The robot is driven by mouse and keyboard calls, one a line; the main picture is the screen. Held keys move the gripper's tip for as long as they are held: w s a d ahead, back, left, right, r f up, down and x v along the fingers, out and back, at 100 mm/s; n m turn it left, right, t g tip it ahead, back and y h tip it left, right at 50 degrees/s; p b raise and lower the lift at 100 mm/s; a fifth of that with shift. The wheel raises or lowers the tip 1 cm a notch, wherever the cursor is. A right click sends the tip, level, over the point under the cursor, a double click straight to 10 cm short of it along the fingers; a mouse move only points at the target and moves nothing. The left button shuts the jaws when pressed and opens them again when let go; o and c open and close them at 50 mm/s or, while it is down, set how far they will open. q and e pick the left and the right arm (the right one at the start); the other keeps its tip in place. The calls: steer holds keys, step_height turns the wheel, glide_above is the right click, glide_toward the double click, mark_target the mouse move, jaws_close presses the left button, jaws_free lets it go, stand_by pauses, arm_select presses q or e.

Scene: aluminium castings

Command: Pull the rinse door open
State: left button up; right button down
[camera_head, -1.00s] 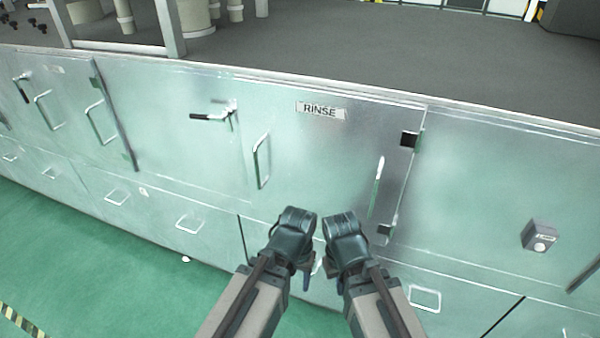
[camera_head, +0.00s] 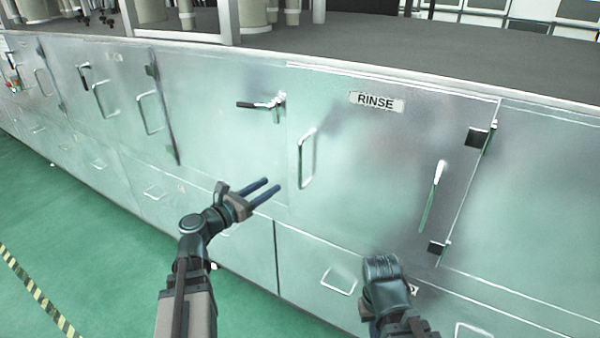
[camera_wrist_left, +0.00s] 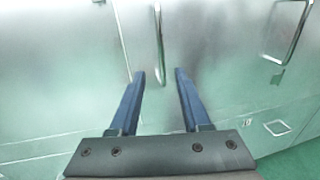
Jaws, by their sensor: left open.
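The rinse door (camera_head: 375,165) is a shut metal panel labelled RINSE, with a bar handle (camera_head: 306,158) near its left edge. A lever latch (camera_head: 265,102) sits just left of the door's upper left edge. My left gripper (camera_head: 272,187) is open and empty, lower left of the handle, fingers pointing right and apart from it. In the left wrist view its two blue fingers (camera_wrist_left: 158,75) are spread, with a thin upright bar, seemingly the door handle (camera_wrist_left: 159,35), beyond them. My right gripper (camera_head: 385,280) is below the door; its fingers are hidden.
Other doors with handles (camera_head: 150,113) line the left. Drawers with bar handles (camera_head: 338,281) are below. Green floor (camera_head: 90,235) is open at the lower left.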

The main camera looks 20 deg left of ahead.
mark_target(299, 167)
arm_select(q)
steer(key=x, duration=1.4)
steer(key=shift+s+d, duration=0.1)
jaws_close()
stand_by(1.1)
